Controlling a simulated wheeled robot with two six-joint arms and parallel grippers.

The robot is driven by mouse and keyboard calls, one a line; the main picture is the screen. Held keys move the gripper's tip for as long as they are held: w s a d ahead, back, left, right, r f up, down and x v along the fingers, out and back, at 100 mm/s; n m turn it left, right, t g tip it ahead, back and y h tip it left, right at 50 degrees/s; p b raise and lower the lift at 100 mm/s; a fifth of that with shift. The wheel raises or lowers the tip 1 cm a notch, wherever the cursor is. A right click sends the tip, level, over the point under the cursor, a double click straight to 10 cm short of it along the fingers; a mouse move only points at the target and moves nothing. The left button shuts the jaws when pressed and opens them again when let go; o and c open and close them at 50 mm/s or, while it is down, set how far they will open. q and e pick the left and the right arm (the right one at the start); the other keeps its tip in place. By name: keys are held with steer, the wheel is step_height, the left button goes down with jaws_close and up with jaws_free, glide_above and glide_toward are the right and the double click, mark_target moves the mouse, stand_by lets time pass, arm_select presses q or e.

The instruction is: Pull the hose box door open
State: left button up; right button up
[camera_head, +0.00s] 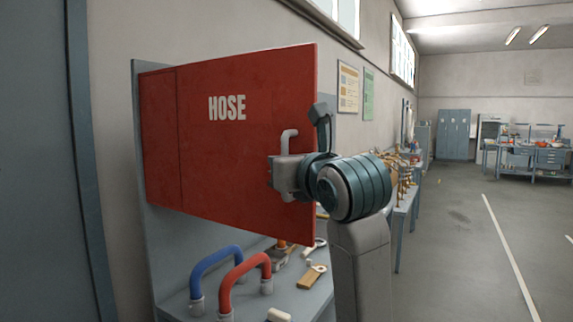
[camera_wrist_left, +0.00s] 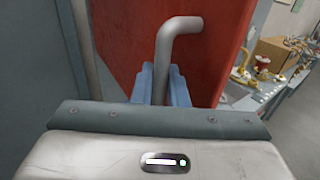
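The red hose box door (camera_head: 228,150) with the white word HOSE faces me in the head view. It also shows in the left wrist view (camera_wrist_left: 120,45). A grey bent bar handle (camera_head: 289,138) is near its right edge. In the left wrist view the handle (camera_wrist_left: 182,26) runs down between the two blue fingers of my left gripper (camera_wrist_left: 160,82), which sit close on both sides of it. In the head view my left gripper (camera_head: 276,172) is at the handle and hides its lower part. I cannot tell how far the door stands open. My right gripper is not in view.
A grey bench (camera_head: 185,310) below the door carries a blue handle (camera_head: 216,262), a red handle (camera_head: 245,270) and several tools. More cluttered benches run along the wall to the right. The floor (camera_head: 460,240) further right is clear.

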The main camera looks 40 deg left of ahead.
arm_select(q)
steer(key=shift+s+a, duration=0.1)
steer(key=shift+a, duration=0.05)
stand_by(0.3)
arm_select(e)
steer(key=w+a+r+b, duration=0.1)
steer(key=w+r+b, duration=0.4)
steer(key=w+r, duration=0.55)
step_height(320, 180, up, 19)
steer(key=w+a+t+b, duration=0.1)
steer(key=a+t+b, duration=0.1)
steer(key=b, duration=0.4)
arm_select(q)
steer(key=shift+b+v, duration=3.5)
steer(key=shift+v, duration=1.9)
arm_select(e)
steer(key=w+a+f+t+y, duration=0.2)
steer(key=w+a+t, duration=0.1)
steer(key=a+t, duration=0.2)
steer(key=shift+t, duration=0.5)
